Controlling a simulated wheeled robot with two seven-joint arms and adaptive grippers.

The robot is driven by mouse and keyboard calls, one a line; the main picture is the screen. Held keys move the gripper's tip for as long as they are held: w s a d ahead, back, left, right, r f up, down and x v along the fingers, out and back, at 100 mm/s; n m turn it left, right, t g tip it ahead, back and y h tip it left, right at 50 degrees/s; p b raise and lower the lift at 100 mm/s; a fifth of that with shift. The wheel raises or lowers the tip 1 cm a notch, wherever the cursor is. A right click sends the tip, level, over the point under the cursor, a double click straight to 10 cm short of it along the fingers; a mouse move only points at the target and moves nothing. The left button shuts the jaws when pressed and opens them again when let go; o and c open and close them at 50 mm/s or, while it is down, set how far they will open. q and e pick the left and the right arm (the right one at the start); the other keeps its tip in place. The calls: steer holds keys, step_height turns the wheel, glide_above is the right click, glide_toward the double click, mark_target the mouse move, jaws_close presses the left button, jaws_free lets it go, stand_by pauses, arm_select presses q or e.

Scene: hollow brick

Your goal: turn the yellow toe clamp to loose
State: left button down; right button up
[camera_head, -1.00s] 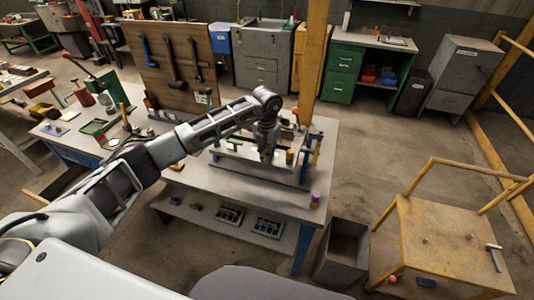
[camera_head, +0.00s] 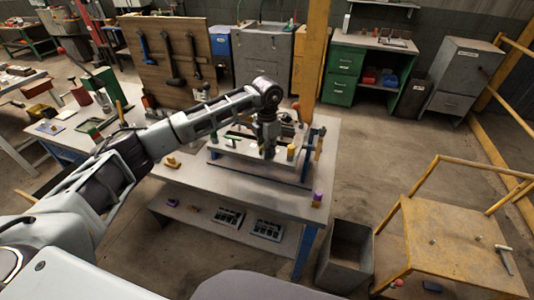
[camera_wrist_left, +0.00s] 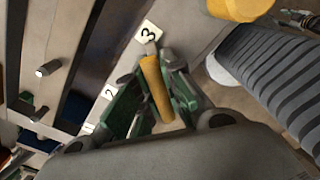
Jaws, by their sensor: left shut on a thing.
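The yellow toe clamp (camera_wrist_left: 156,88) shows in the left wrist view as a slim yellow bar, tilted slightly, beside a white plate marked 3. My left gripper (camera_wrist_left: 152,100) is shut on it, with green and grey finger parts on both sides. In the head view my left gripper (camera_head: 269,152) points down over the pale fixture (camera_head: 230,153) on the workbench; it hides the clamp there. Whether the clamp is tight or loose cannot be told. My right gripper is not in view.
A short yellow cylinder (camera_head: 291,152) stands on the fixture close to my gripper and shows in the wrist view (camera_wrist_left: 238,8). A purple-topped cylinder (camera_head: 317,199) stands at the workbench (camera_head: 215,184) corner. A grey bin (camera_head: 347,252) and yellow cart (camera_head: 455,240) stand right.

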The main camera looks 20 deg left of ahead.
arm_select(q)
steer(key=m+b, duration=0.3)
steer(key=shift+w+m, duration=0.1)
steer(key=shift+m, duration=0.2)
steer(key=m+b, duration=0.2)
steer(key=m, duration=0.1)
steer(key=shift+m+b, duration=0.3)
steer(key=shift+m, duration=0.1)
steer(key=shift+m+b, duration=0.65)
steer(key=shift+m, duration=0.45)
steer(key=shift+r+m+b, duration=0.1)
steer(key=shift+m+b, duration=0.5)
steer(key=shift+m, duration=0.8)
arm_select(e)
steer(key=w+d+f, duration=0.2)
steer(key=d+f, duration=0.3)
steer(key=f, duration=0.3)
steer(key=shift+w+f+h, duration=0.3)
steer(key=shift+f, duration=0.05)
arm_select(q)
steer(key=shift+m, duration=0.3)
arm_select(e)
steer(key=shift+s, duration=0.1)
